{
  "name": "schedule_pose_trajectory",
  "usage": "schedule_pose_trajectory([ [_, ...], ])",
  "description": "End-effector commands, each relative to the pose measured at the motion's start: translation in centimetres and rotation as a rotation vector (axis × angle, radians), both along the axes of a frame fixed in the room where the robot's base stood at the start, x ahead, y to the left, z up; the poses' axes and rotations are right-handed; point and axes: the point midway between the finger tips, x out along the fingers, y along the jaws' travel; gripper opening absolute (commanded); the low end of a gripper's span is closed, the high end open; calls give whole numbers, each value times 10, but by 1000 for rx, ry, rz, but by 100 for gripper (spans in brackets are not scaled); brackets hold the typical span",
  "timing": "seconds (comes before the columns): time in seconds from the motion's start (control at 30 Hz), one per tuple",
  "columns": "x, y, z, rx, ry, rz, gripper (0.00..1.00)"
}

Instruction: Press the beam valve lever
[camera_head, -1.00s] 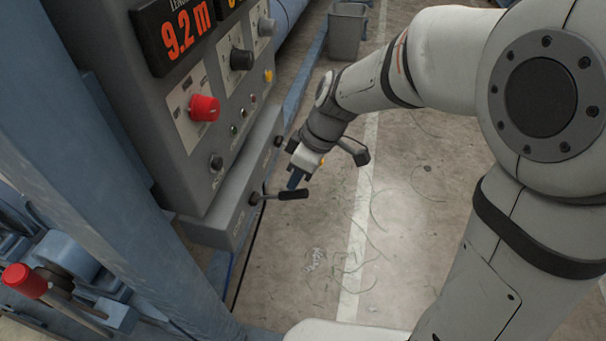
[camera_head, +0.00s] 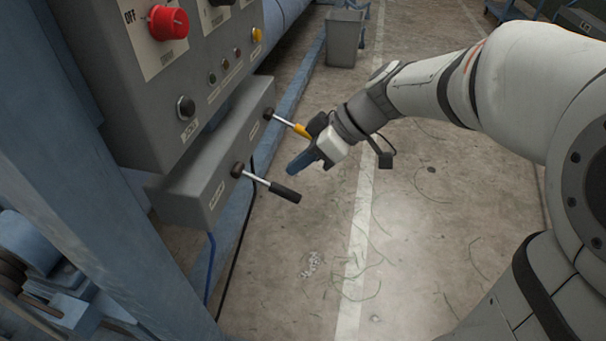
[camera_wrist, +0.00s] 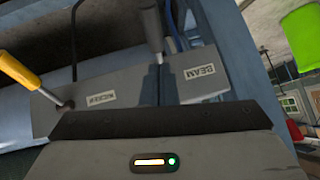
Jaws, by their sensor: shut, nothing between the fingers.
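The beam valve lever (camera_head: 284,191) has a black handle on a metal rod and sticks out from the front of a grey valve box (camera_head: 205,172). In the head view it slopes down to the right. In the wrist view the dark lever (camera_wrist: 152,32) stands near the label BEAM (camera_wrist: 200,72). My gripper (camera_head: 291,168) is shut and empty. Its blue fingertips are just above the black handle in the head view, with a small gap in the picture. I cannot tell the gap in depth.
A yellow-handled lever (camera_head: 300,130) sits on the same box, close behind my gripper; it also shows in the wrist view (camera_wrist: 18,70). A grey control panel with a red knob (camera_head: 168,23) rises above. A grey bin (camera_head: 344,38) stands farther back.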

Motion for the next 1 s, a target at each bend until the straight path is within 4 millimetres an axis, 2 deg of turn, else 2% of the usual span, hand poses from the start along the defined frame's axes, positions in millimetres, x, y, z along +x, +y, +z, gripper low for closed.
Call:
schedule_pose_trajectory([
  [0.03,0,-2,-13,-1,-1,-3,0],
  [0.4,0,-3,-43,-3,1,1,0],
  [1.0,-2,0,-57,-4,7,8,0],
])
